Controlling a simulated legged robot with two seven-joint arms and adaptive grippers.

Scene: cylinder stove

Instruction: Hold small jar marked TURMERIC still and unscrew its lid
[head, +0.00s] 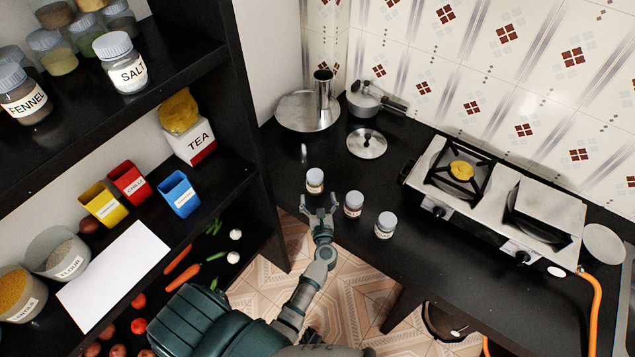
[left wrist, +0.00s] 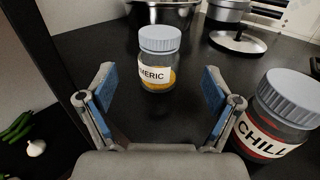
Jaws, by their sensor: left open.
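The small turmeric jar (head: 315,181) stands upright on the black counter near its left front edge, with its grey lid on. In the left wrist view the jar (left wrist: 158,75) shows a white label ending in "MERIC" and yellow powder inside. My left gripper (head: 318,206) is open just in front of the jar. In the left wrist view its two blue-padded fingers (left wrist: 158,92) are spread wide, with the jar a little beyond their tips, centred between them and apart from both. My right gripper is not in view.
A chilli jar (left wrist: 275,115) stands close by the right finger; it also shows in the head view (head: 353,205). Another lidded jar (head: 385,226) stands farther right. A steel pan (head: 300,112), a loose lid (head: 366,144) and the stove (head: 450,205) lie behind. A black shelf is at left.

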